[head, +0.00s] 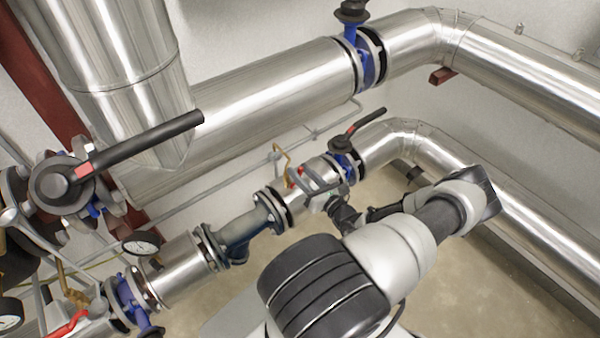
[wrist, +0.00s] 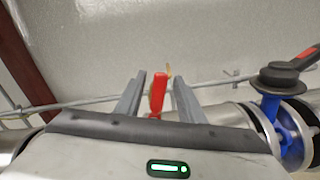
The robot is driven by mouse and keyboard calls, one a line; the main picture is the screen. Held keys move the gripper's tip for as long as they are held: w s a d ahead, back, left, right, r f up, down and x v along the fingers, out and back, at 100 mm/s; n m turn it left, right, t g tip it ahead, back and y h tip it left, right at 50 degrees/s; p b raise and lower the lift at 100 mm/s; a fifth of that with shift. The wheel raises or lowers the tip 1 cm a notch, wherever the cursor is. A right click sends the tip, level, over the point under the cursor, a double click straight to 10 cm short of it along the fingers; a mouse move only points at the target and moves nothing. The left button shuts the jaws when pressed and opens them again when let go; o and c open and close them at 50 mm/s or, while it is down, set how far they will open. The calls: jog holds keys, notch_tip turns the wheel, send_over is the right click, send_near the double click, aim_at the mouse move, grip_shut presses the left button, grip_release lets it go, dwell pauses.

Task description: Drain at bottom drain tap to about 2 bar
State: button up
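A small red tap handle (wrist: 157,92) stands upright between the two fingers of my gripper (wrist: 157,95) in the wrist view. The fingers are apart, with a gap visible on both sides of the handle. In the head view my gripper (head: 309,181) is at the lower insulated pipe, close to the small red handle and a thin brass tube (head: 283,153). The tap's body is hidden behind my gripper. A round pressure gauge (head: 141,243) sits at the lower left, and another gauge (head: 10,316) is at the left edge. I cannot read either needle.
A blue valve with a black and red lever (wrist: 277,90) is close to the right of my gripper. A large black-handled valve (head: 70,180) and another red lever (head: 68,326) are at the left. Large silver pipes (head: 270,90) run along the wall. Floor (head: 460,290) shows at lower right.

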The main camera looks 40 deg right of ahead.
jog(key=shift+w, duration=0.35)
grip_shut()
jog(key=shift+d, duration=0.1)
